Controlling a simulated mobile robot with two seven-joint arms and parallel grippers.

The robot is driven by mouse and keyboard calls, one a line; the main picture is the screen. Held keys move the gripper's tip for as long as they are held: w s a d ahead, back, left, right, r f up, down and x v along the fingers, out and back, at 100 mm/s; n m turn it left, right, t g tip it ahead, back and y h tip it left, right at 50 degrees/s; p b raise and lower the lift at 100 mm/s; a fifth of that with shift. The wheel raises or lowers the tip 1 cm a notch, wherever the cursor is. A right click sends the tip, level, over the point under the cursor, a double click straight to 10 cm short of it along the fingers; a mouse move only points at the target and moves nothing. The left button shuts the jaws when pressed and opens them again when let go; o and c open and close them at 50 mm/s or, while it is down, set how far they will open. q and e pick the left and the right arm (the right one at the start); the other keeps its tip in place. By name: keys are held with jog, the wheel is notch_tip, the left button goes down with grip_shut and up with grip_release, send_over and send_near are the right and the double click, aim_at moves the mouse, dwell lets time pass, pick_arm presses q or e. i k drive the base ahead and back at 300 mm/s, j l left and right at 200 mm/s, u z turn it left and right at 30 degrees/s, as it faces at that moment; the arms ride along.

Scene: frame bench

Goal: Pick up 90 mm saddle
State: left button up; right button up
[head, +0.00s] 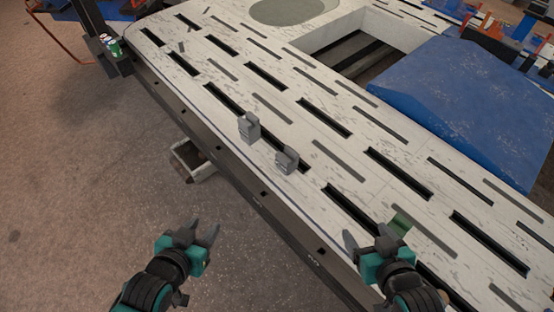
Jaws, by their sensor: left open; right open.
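Two small grey notched blocks, which look like saddles, stand on the slotted white bench top (240,70) near its front edge. One grey saddle (249,128) is further left and back; the other grey saddle (287,161) is nearer and to the right. I cannot tell which is the 90 mm one. My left gripper (206,232) is open and empty, in front of the bench over the floor. My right gripper (368,238) is open near the bench's front edge, right of both saddles.
A blue covered slab (465,100) lies at the right, beside a rectangular opening (350,50) in the bench. Cans (114,47) sit at the far left corner. A small open box (195,168) is low beside the bench. The bench top around the saddles is mostly clear.

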aim_at(286, 162)
jog(key=i+j+z, duration=0.2)
jog(key=i+j, duration=0.15)
jog(key=j, duration=0.3)
jog(key=i+j+z, duration=0.1)
jog(key=j, duration=0.2)
jog(key=i+j+z, duration=0.1)
jog(key=j, duration=0.25)
jog(key=i+j+z, duration=0.1)
jog(key=i+j, duration=0.15)
jog(key=i+j+z, duration=0.1)
jog(key=j, duration=0.4)
